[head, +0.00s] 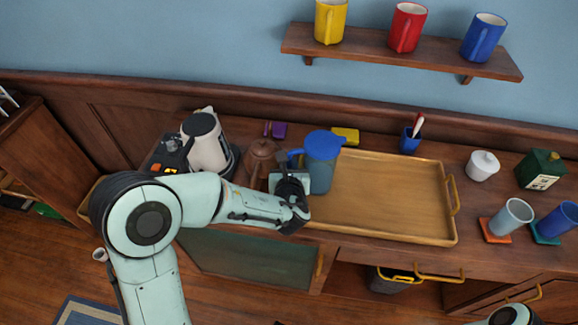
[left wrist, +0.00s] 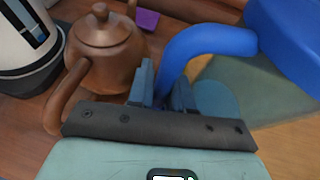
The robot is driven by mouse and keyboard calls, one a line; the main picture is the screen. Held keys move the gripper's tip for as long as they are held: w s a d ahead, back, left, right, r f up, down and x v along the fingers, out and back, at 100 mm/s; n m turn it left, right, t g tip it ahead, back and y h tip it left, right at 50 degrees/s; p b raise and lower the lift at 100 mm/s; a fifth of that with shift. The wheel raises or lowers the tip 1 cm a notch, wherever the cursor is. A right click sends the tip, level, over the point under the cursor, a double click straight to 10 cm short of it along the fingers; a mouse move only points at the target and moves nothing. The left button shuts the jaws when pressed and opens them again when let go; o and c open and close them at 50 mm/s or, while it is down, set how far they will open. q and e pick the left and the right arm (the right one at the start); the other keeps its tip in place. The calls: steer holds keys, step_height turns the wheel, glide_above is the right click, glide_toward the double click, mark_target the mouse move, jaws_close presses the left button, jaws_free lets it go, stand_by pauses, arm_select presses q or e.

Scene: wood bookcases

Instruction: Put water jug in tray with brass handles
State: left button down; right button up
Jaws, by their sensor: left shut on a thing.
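The water jug (head: 320,174) has a grey-blue body with a blue lid and handle. It is upright over the left end of the wooden tray with brass handles (head: 449,224); I cannot tell whether its base touches the tray. My left gripper (head: 284,160) is at the jug's left side, shut on its blue handle. In the left wrist view the fingers (left wrist: 165,92) are on either side of the lower handle (left wrist: 208,42). The tray's right brass handle shows; its left end is hidden behind the jug and my arm. My right gripper is out of view.
A brown teapot (head: 262,158) and a white kettle (head: 206,142) stand just left of the jug. A yellow box (head: 345,135) and blue pen cup (head: 410,141) are behind the tray. A white jar (head: 482,165) and cups are to its right. The tray's middle and right are clear.

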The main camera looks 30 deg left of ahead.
arm_select(q)
steer(key=shift+r, duration=0.1)
steer(key=c, duration=1.3)
jaws_free()
steer(key=shift+f, duration=0.2)
steer(key=shift+r, duration=0.3)
steer(key=v, duration=1.2)
steer(key=shift+f, duration=0.15)
